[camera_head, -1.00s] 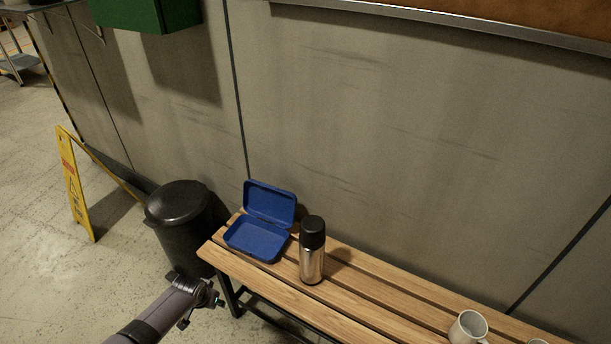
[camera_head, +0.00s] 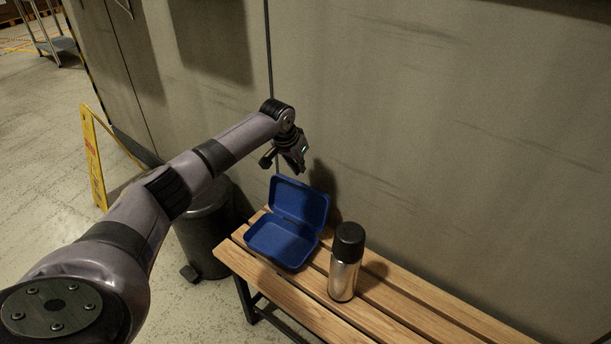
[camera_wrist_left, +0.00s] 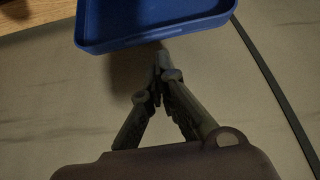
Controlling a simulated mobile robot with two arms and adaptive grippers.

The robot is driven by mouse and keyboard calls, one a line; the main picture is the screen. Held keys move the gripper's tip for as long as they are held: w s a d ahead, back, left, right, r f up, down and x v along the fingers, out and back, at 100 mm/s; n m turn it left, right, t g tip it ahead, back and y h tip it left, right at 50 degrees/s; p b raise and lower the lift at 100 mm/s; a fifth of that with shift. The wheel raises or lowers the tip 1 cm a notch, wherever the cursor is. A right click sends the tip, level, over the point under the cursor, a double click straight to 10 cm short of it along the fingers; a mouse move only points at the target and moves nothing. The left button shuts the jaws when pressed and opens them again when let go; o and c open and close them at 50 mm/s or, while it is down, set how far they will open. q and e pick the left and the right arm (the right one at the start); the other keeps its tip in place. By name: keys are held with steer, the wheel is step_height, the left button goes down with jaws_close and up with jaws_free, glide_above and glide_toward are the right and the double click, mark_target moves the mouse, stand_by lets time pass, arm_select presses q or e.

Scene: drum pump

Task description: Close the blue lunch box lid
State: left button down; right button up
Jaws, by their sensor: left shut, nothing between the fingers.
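The blue lunch box (camera_head: 277,243) sits on the wooden bench, its base empty and its lid (camera_head: 301,201) standing open towards the wall. My left gripper (camera_head: 301,169) is above and behind the lid's upper edge, near the wall, pointing down. Its fingers are shut and empty. In the left wrist view the fingertips (camera_wrist_left: 160,52) are close to the edge of the blue lid (camera_wrist_left: 150,22); I cannot tell whether they touch it. My right gripper is not in view.
A steel flask with a black cap (camera_head: 346,262) stands on the bench (camera_head: 385,312) just right of the box. A black bin (camera_head: 206,232) stands at the bench's left end. The grey wall (camera_head: 430,150) runs close behind. A yellow floor sign (camera_head: 94,160) is farther left.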

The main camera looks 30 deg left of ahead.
arm_select(q)
steer(key=x, duration=0.3)
steer(key=shift+w+f+b, duration=0.15)
steer(key=shift+f+b, duration=0.25)
steer(key=shift+w+f, duration=0.2)
steer(key=shift+f, duration=0.15)
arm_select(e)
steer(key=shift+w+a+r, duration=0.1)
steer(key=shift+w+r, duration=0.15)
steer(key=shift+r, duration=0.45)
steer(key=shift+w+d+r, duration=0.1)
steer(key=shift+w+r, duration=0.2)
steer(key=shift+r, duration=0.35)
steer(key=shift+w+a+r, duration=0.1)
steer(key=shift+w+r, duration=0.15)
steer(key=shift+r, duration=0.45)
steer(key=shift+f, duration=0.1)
